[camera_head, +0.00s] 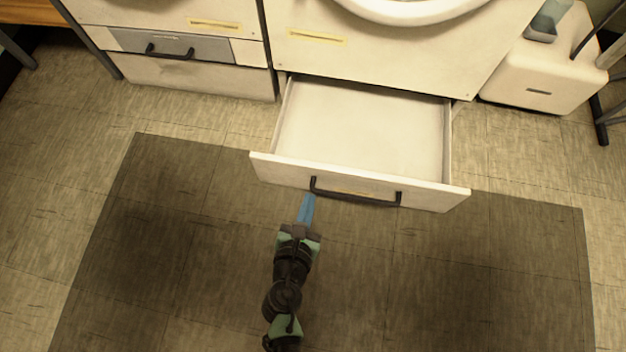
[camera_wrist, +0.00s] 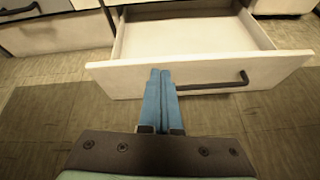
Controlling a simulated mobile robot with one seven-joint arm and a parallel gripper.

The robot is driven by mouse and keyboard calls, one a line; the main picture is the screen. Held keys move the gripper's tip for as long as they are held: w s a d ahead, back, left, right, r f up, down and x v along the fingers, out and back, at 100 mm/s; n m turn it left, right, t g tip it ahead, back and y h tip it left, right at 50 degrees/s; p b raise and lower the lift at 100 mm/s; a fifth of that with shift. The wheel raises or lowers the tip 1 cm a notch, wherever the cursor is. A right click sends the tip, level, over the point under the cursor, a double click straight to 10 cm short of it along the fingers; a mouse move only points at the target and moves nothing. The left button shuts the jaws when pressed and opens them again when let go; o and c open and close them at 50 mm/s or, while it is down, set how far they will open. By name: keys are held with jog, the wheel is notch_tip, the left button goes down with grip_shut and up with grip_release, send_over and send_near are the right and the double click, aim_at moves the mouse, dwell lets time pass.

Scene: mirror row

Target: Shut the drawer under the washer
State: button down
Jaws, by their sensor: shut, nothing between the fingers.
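The drawer (camera_head: 365,128) under the washer (camera_head: 400,45) is pulled well out and its inside is empty. Its white front panel (camera_head: 285,171) carries a black bar handle (camera_head: 355,198). My gripper (camera_head: 309,198) is shut and empty, just in front of the drawer front near the left end of the handle. In the wrist view, the blue fingers (camera_wrist: 160,74) are together and overlap the drawer front (camera_wrist: 125,80), left of most of the handle (camera_wrist: 215,88). I cannot tell whether the fingertips touch the panel.
A dark mat (camera_head: 180,230) covers the floor below the drawer. A second cabinet (camera_head: 190,75) with a grey drawer stands at the left. A white stool-like box (camera_head: 540,78) stands at the right, near dark legs. The floor around the mat is clear.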

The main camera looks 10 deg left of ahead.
jog(key=n+b, duration=0.1)
jog(key=n, duration=0.1)
send_near(318, 171)
jog(key=shift+g, duration=0.3)
jog(key=b+x, duration=0.4)
jog(key=x, duration=0.1)
jog(key=shift+w, duration=0.7)
jog(key=shift+w, duration=0.15)
